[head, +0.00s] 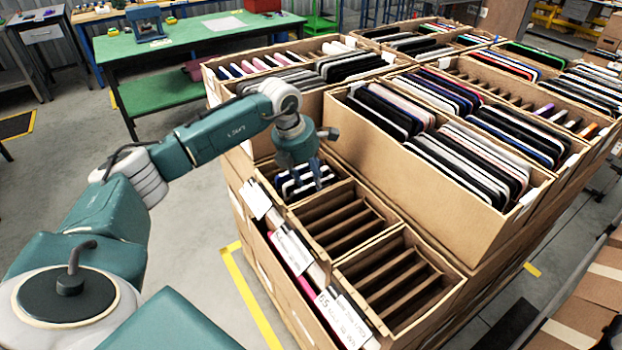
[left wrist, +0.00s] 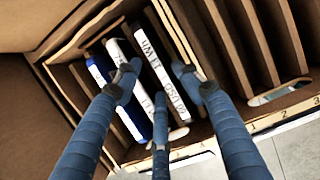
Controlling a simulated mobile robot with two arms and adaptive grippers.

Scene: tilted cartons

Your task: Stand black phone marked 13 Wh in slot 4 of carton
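In the head view, my left gripper (head: 308,180) reaches down over the rear compartment of the near carton, which holds several phones (head: 295,186). In the left wrist view, my left gripper (left wrist: 158,85) has its blue fingers spread above these phones. A white-edged phone with black print (left wrist: 163,75) lies between the fingers; another white-edged one (left wrist: 132,95) and a blue one (left wrist: 108,80) are beside it. The carton's empty slots (head: 345,220) are nearer. The rim strip (left wrist: 285,116) shows small numbers; slot 4 cannot be made out. My right gripper is not in view.
A third compartment (head: 400,285) with empty slots is nearest. White-labelled items (head: 292,250) stick up along the carton's left side. Taller cartons of phones (head: 440,135) rise behind and to the right. A green workbench (head: 200,40) stands at the back left.

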